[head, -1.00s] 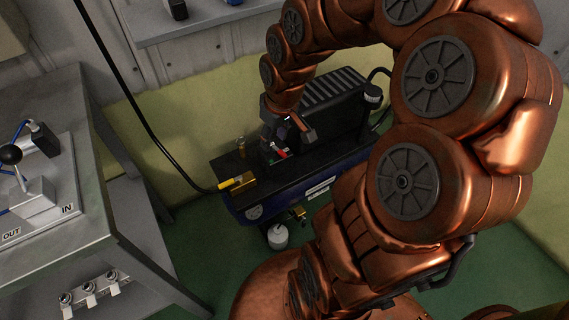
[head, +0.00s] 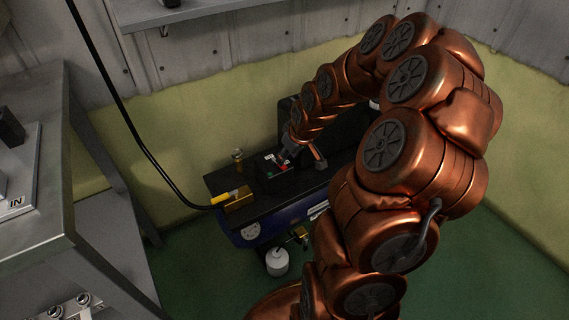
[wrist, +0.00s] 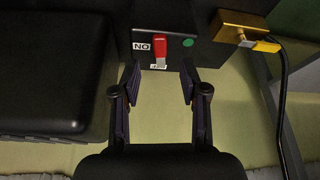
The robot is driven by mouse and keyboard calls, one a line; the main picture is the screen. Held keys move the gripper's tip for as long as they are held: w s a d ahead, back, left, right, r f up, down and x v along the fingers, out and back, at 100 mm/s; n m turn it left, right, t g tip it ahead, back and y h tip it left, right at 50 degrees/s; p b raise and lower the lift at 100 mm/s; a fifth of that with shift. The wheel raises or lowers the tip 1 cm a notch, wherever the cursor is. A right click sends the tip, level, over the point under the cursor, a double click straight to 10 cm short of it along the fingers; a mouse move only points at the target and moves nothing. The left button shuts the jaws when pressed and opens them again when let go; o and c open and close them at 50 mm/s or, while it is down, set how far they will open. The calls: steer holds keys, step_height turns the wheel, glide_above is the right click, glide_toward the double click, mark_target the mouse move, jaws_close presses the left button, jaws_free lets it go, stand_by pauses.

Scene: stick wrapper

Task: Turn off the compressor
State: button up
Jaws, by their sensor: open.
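The compressor has a blue tank (head: 258,232) with a black top and stands on the green floor by the wall. On it is a black switch box (head: 277,172), also in the wrist view (wrist: 212,25). The box carries a red switch lever (wrist: 161,52), a label reading ON, seen upside down, and a green dot. My gripper (wrist: 161,70) is open and empty. Contact is not visible. In the head view my gripper (head: 302,154) is at the box's right side.
A brass fitting (wrist: 243,28) with a yellow-ended black hose (wrist: 283,80) is beside the switch box. A large black housing (wrist: 50,75) is on the other side. A grey table (head: 68,170) stands at the left.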

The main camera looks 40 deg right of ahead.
mark_target(284, 166)
steer(key=b+x, duration=0.1)
steer(key=x, duration=0.3)
steer(key=shift+w+f, duration=0.1)
steer(key=shift+f, duration=0.3)
jaws_close()
